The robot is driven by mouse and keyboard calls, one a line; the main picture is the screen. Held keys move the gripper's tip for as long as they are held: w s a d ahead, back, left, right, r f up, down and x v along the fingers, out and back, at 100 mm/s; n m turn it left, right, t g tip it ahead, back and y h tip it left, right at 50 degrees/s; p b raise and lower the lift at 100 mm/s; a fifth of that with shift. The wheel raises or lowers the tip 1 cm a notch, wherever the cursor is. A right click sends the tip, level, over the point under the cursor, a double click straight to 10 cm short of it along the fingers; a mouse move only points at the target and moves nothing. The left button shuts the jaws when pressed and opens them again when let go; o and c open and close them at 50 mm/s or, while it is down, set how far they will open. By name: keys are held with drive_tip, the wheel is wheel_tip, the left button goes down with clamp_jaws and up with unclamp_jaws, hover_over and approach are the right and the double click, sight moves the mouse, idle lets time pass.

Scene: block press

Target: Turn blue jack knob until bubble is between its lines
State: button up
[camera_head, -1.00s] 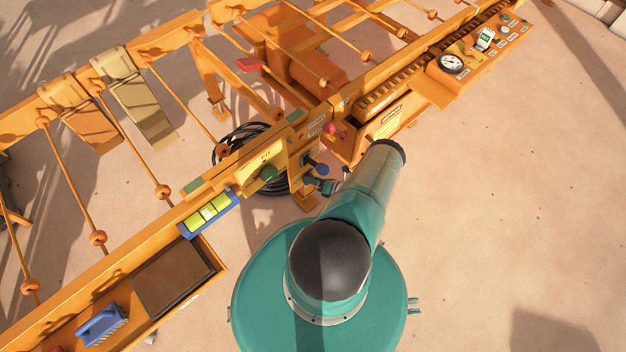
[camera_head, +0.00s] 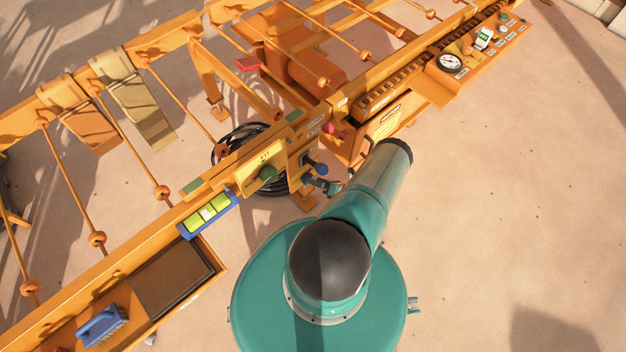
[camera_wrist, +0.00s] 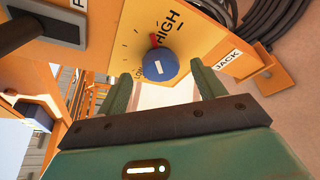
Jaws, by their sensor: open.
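The blue jack knob (camera_wrist: 159,65) is round with a white mark and a red pointer on its far side. It sits on an orange panel marked LOW and HIGH, with a JACK label (camera_wrist: 227,59) to the right. In the head view the knob (camera_head: 321,169) is small, beside my gripper (camera_head: 330,185). In the wrist view my gripper (camera_wrist: 166,90) is open, its two green fingers pointing toward the knob, one on each side. I cannot tell whether they touch it. The blue-framed level (camera_head: 208,214) has yellow-green vials; the bubble and its lines are too small to read.
A green knob (camera_head: 267,173) and a red knob (camera_head: 335,130) sit on the frame near the blue one. A black cable coil (camera_head: 222,152) lies behind. A blue brush (camera_head: 102,326) rests at lower left. Open sandy floor lies to the right.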

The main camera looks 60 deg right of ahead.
drive_tip(key=a+v, duration=0.1)
drive_tip(key=v, duration=1)
drive_tip(key=shift+d, duration=0.45)
